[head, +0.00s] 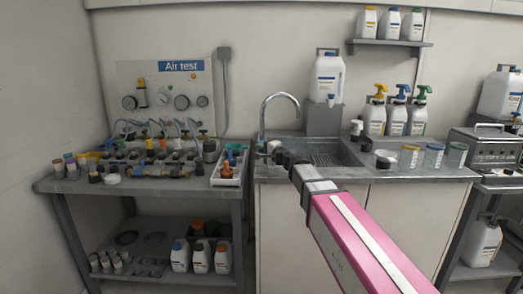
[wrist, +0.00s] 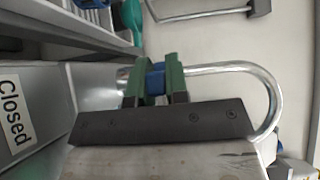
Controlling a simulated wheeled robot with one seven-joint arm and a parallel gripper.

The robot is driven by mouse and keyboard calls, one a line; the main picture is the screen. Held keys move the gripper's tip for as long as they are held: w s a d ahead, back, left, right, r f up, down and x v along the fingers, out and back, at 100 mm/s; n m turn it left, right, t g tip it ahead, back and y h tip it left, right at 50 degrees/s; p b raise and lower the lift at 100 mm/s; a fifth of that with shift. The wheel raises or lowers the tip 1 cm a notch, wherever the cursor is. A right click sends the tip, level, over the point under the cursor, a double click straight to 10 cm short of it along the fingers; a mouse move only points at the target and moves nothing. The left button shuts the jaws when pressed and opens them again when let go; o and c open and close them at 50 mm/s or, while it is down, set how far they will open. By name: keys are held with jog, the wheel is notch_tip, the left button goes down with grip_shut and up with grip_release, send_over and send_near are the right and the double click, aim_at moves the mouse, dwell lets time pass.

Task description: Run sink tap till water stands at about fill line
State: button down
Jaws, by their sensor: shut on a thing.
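The steel tap (head: 279,98) rises in a tall curve at the sink's back left; its spout also shows in the wrist view (wrist: 238,68). My gripper (wrist: 158,76) has its two green fingers shut on a small blue tap handle (wrist: 157,79) beside the base of the spout. In the head view my arm reaches to the sink's left end, and its dark end hides the handle and part of the basin. The sink (head: 335,154) is a grey metal basin with ridges. I cannot make out water or a fill line in it.
Pump bottles (head: 397,113) and small cups (head: 409,157) stand on the counter right of the sink. A large white jug (head: 327,79) stands behind it. A crowded air-test bench (head: 85,187) is at the left. A "Closed" label (wrist: 15,113) shows in the wrist view.

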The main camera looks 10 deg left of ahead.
jog(key=c, duration=1.1)
grip_release()
jog(key=v, duration=1.1)
